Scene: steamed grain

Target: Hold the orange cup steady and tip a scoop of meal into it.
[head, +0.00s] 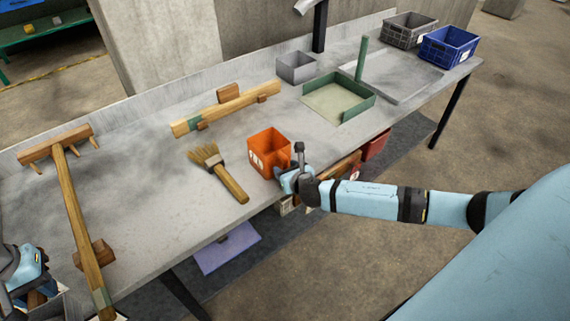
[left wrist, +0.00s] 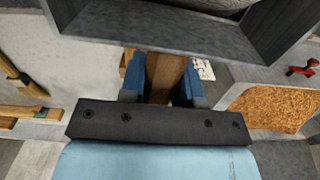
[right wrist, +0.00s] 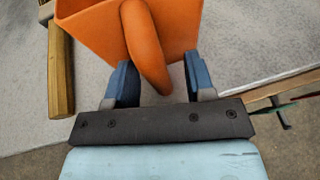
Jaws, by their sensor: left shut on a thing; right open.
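The orange cup (head: 262,150) stands upright on the grey table near its front edge; it is square, with a white label. In the right wrist view, the cup (right wrist: 90,30) has a curved orange handle (right wrist: 148,50) reaching between my right gripper's (right wrist: 160,82) open fingers, with a gap on the right. My right gripper (head: 287,178) is in front of the cup. My left gripper (left wrist: 167,80) is shut on a brown wooden handle, seemingly the scoop's (left wrist: 167,68). A dark grey, box-like body (left wrist: 95,22) shows beyond it. Whether it holds meal is unclear.
A brush (head: 228,183) lies left of the cup. A wooden rake (head: 75,205) lies farther left, and a wooden beam (head: 225,107) behind. A green-edged pan (head: 340,105) and bins stand right. A brown granular patch (left wrist: 275,105) shows beside my left gripper.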

